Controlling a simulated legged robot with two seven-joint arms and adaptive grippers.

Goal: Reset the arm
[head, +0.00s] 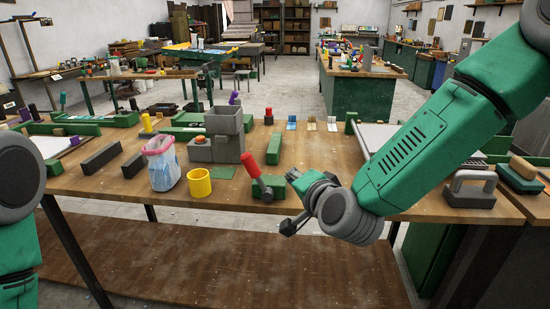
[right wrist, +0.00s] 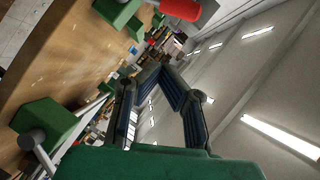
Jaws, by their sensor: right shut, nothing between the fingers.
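My right arm (head: 440,135) reaches in from the right in the head view. Its gripper (head: 297,182) is over the workbench's front edge, just right of the lever with the red handle (head: 252,165). In the right wrist view the dark fingers of the right gripper (right wrist: 158,72) come together at the tips, with nothing held. Part of my left arm (head: 18,200) shows at the left edge of the head view; its gripper is outside the picture.
The wooden workbench (head: 125,187) carries a yellow cup (head: 199,189), a bagged bin (head: 162,165), a grey block fixture (head: 224,135) and dark bars (head: 101,158). A grey-handled tool (head: 470,190) is at the right. The floor in front of the bench is clear.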

